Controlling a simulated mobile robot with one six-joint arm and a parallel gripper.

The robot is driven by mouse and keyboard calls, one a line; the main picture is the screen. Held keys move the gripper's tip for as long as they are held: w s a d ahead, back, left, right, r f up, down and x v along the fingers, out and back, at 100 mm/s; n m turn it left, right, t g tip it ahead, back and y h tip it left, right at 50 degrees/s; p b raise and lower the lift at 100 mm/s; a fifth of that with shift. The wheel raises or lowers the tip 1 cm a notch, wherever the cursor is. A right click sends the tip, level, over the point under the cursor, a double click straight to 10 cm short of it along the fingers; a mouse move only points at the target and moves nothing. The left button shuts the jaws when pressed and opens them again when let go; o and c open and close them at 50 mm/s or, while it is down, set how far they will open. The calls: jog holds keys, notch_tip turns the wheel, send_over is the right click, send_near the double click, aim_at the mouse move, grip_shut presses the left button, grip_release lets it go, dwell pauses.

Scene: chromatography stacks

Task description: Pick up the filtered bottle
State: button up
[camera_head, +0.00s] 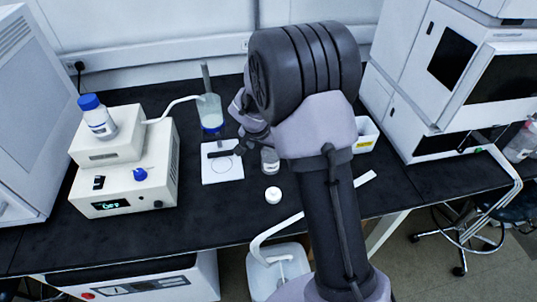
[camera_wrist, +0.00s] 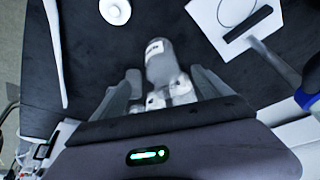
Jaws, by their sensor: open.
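A small clear bottle with a white label (camera_head: 270,161) stands open on the black bench, partly behind my arm in the head view. It is likely the filtered bottle. In the wrist view the bottle (camera_wrist: 159,62) lies ahead of and partly between the fingers of my gripper (camera_wrist: 166,86). The fingers are open, one on each side, and I see no clear contact. My arm hides most of the gripper in the head view. A loose white cap (camera_head: 272,195) lies on the bench in front of the bottle; it also shows in the wrist view (camera_wrist: 115,10).
A white plate with a dark bar (camera_head: 222,165) lies left of the bottle. Behind it stands a blue-based clear vessel (camera_head: 209,113) with a tube to a white pump unit (camera_head: 123,185). A blue-capped bottle (camera_head: 98,118) sits on that unit. A white bin (camera_head: 366,135) stands right.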

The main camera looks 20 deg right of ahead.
aim_at(270, 157)
jog(key=b+x, duration=0.1)
jog(key=x, duration=0.2)
jog(key=b+x, duration=0.1)
jog(key=x, duration=0.6)
jog(key=shift+w+d+f+b, duration=0.1)
jog(key=shift+w+f+b, duration=0.1)
jog(key=shift+w+b, duration=0.2)
jog(key=shift+r, duration=0.1)
jog(key=shift+c, duration=1.1)
jog(key=c, duration=1.4)
